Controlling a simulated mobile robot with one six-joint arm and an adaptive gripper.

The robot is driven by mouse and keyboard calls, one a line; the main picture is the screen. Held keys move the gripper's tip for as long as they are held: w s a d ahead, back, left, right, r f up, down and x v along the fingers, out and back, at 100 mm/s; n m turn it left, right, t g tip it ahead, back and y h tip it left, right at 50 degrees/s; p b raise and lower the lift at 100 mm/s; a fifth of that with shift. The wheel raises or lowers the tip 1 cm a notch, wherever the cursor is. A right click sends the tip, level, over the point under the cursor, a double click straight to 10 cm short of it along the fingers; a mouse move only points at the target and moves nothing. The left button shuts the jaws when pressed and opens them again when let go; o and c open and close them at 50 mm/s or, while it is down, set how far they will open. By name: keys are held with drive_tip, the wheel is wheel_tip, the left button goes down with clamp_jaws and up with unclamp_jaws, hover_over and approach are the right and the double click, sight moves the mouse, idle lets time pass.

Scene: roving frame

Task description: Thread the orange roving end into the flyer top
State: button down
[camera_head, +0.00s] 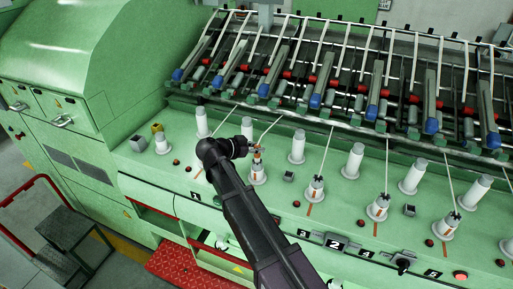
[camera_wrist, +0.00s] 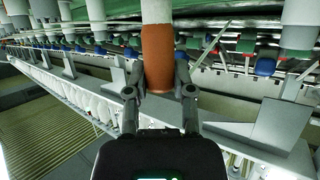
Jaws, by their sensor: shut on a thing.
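The orange roving end (camera_wrist: 158,55) hangs from a thick white strand in the wrist view. My gripper (camera_wrist: 158,82) is shut on it, one finger on each side, and its lower tip shows between the fingers. In the head view my gripper (camera_head: 252,148) is at the second front-row flyer from the left, with a small orange piece (camera_head: 257,157) at its fingers. The white flyer (camera_head: 258,176) stands just below. Its top is partly covered, and I cannot tell whether the roving end touches it or is inside it.
More white flyers (camera_head: 316,188) stand along the green rail to the right, with a back row of white bobbins (camera_head: 297,147) behind. Thin strands run up to the drafting rollers (camera_head: 330,80). A small dark block (camera_head: 289,176) sits just right of the flyer.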

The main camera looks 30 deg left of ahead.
drive_tip(key=shift+f+b, duration=0.65)
idle(0.3)
drive_tip(key=shift+c, duration=2)
unclamp_jaws()
drive_tip(key=o, duration=0.4)
drive_tip(key=shift+r, duration=0.2)
drive_tip(key=shift+r+p, duration=4.85)
drive_tip(key=shift+p, duration=0.2)
